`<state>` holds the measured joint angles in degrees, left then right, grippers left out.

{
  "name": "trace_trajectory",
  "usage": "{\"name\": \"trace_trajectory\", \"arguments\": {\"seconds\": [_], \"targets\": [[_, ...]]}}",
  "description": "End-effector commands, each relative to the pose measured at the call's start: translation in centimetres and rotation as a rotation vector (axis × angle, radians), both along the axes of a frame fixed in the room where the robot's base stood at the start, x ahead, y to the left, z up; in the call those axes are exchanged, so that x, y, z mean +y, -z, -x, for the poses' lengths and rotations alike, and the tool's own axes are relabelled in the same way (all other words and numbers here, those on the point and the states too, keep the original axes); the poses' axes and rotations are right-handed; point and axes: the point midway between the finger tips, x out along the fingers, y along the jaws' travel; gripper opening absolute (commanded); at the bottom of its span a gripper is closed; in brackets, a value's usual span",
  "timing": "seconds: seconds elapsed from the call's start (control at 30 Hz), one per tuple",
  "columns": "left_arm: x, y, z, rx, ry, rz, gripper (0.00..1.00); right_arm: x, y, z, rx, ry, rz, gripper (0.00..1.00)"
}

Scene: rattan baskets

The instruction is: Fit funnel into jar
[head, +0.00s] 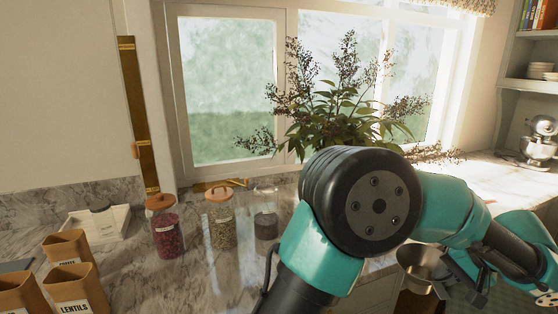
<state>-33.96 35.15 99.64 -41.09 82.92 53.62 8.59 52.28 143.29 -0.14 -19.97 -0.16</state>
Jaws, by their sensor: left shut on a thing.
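A shiny metal vessel, which looks like the funnel (419,258), is at the lower right, its wide mouth facing up. My left gripper (455,287) is shut on its right side. Its lower part is hard to make out. A clear glass jar (265,224) with dark contents and no visible lid stands on the counter, left of my large arm joint. The funnel is well to the right of this jar and apart from it. My right gripper does not show.
Two lidded jars, one red-filled (167,233) and one seed-filled (222,226), stand left of the clear jar. Tan containers (78,288) are at lower left, a white tray (95,228) behind them. A leafy plant (345,115) stands by the window. A stand mixer (540,140) is far right.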

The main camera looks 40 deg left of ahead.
Motion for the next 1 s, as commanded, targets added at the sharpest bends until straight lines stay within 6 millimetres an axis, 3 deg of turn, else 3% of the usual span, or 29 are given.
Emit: {"name": "trace_trajectory", "arguments": {"seconds": [0.17, 0.37, 0.47, 0.7, 1.0], "targets": [[0.5, -0.1, -0.3, -0.001, -0.001, 0.0, 0.0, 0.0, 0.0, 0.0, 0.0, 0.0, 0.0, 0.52], [4.5, -1.0, -2.2, 0.001, -0.003, -0.002, 0.0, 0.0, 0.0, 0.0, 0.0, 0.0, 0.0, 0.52], [8.1, -1.9, -3.7, 0.001, -0.003, -0.003, 0.0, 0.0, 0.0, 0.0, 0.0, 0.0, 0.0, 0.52], [18.6, -4.3, -6.3, 0.003, 0.001, -0.009, 0.0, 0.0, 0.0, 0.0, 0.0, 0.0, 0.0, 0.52], [32.2, -7.3, -6.6, 0.007, 0.005, -0.017, 0.0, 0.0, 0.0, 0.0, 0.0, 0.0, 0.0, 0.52]]}}
